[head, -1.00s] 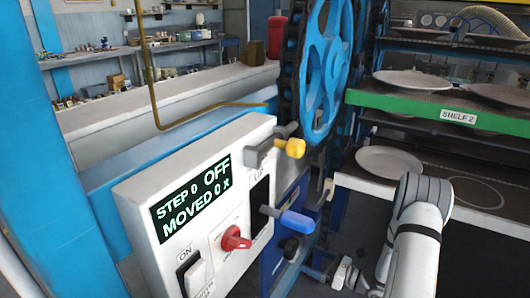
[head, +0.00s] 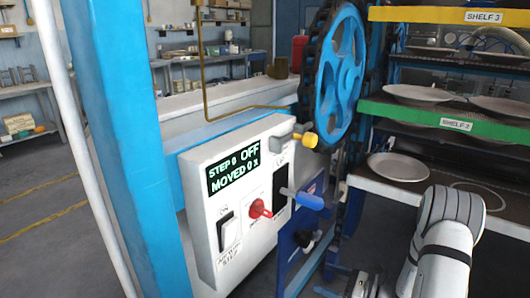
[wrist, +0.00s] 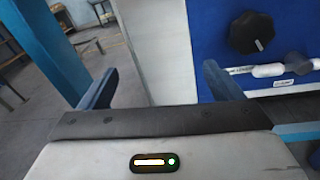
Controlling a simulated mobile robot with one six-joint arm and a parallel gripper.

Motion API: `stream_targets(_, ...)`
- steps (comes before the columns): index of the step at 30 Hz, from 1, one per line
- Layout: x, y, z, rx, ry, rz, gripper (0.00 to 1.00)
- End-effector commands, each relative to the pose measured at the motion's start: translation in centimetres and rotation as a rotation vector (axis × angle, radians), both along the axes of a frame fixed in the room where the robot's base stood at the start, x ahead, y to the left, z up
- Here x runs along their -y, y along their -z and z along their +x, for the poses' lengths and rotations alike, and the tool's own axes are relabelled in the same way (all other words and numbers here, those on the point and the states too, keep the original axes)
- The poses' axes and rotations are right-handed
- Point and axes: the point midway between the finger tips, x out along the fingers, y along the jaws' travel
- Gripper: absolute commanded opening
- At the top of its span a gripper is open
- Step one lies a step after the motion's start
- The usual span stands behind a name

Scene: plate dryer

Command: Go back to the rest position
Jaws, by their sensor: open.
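My gripper (wrist: 160,88) is open in the wrist view, with its two blue fingers apart and nothing between them. Beyond it are the side of a white panel and a blue panel (wrist: 205,40) with a black knob (wrist: 251,32).
Plates (head: 398,167) lie on the racks at right. A blue post (head: 110,150) stands at left; grey floor lies beyond.

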Motion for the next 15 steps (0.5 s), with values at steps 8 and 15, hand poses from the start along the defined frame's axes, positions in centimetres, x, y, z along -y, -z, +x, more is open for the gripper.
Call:
stream_targets(8,-3.0,-5.8,-2.1,0.078,-0.189,-0.139,0.86)
stream_targets(15,-6.7,-13.1,-6.4,0.211,-0.471,-0.364,0.86)
